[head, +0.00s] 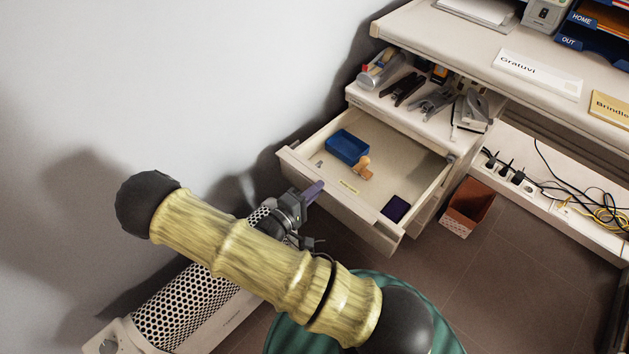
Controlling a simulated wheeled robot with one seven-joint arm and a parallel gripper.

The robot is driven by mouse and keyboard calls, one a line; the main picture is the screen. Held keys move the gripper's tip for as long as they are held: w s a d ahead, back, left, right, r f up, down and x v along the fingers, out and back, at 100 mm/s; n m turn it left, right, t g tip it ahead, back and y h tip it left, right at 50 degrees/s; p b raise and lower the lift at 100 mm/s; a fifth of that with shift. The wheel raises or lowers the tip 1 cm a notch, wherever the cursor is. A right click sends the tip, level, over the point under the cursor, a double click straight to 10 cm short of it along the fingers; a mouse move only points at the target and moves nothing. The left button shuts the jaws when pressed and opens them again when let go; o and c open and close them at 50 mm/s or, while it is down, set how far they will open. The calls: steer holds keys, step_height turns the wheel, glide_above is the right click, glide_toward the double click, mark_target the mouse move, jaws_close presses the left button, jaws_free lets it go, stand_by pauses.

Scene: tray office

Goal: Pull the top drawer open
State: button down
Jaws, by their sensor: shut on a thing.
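The top drawer (300,164) of the pale cabinet is pulled well out, and its inside shows. In it lie a blue open box (347,146), a wooden stamp (364,168), a small yellow strip (349,187) and a dark purple pad (396,208). My gripper (316,190) is at the outer face of the drawer front, near its middle. It is shut on the drawer's handle, which is mostly hidden behind the fingers.
The cabinet top (425,118) holds a stapler (402,88), a tape dispenser (381,70) and other tools. A reddish-brown bin (467,207) stands right of the drawer. A perforated white unit (196,300) stands left, by the wall. Cables and a power strip (510,176) lie right.

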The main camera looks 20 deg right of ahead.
steer(key=shift+s+a+f, duration=0.1)
steer(key=shift+s+a, duration=0.05)
steer(key=shift+a, duration=0.15)
steer(key=c, duration=1.6)
jaws_free()
steer(key=shift+o, duration=0.2)
steer(key=p+v, duration=0.4)
steer(key=v, duration=1.3)
steer(key=shift+a+p, duration=0.15)
steer(key=shift+p, duration=0.15)
steer(key=shift+s, duration=0.1)
